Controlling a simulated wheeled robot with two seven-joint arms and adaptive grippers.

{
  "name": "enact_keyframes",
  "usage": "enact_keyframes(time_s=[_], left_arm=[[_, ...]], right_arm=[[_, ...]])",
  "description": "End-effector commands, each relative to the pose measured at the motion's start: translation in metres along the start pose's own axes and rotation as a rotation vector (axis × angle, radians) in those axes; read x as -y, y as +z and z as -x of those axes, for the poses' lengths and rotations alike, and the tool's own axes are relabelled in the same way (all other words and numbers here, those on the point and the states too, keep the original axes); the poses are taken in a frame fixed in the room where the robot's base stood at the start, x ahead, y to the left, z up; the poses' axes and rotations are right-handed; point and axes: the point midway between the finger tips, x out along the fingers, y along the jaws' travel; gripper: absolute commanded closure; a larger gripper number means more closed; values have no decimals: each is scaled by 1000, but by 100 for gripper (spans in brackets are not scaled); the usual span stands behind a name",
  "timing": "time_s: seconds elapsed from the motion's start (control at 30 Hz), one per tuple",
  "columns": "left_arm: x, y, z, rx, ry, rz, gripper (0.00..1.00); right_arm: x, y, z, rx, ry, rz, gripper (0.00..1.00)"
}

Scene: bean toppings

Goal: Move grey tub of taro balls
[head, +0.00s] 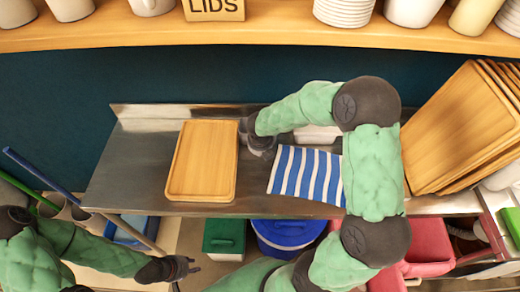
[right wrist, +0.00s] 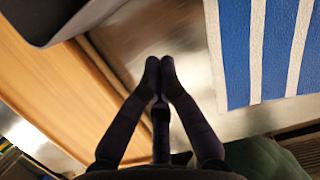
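A dark grey rounded container, likely the tub, shows partly in the right wrist view (right wrist: 65,15), at the upper left over the edge of the wooden tray. Its contents are out of frame. In the head view I cannot separate it from my right gripper (head: 264,150), which hangs between the tray (head: 203,160) and the striped cloth. In the right wrist view that gripper (right wrist: 160,66) has its fingertips almost together, with nothing visible between them, apart from the container. My left gripper (head: 193,266) is low, in front of the counter, fingers apart and empty.
A blue-and-white striped cloth (head: 306,174) lies right of the tray on the steel counter (head: 128,165). A white container (head: 317,135) is partly hidden behind my right arm. Wooden trays (head: 462,130) lean at the right. Green (head: 224,238) and blue (head: 288,235) bins stand below.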

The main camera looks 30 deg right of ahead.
Motion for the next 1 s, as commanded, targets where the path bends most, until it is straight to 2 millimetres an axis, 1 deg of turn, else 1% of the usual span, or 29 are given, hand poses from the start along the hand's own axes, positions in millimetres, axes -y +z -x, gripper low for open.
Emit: enact_keyframes(time_s=[0.03,0.2,0.27,0.3,0.4,0.53,0.7,1.0], left_arm=[[2,0,-6,0,0,0,70],[6,-1,-16,0,0,0,70],[7,-1,-19,0,0,0,70],[6,0,-16,1,0,0,70],[6,-1,-15,0,0,0,70],[6,-1,-16,0,0,0,70],[6,-1,-16,0,0,0,70],[6,-1,-15,0,0,0,70]], right_arm=[[0,-1,-13,-2,-2,0,100],[0,-1,-45,-2,-1,-1,100],[0,0,-54,-1,-1,-1,100],[0,10,-52,2,0,-3,100],[0,23,-54,2,0,-3,100],[0,33,-58,0,-1,-2,100],[0,39,-59,0,-1,0,100],[0,39,-59,0,-1,0,100]])
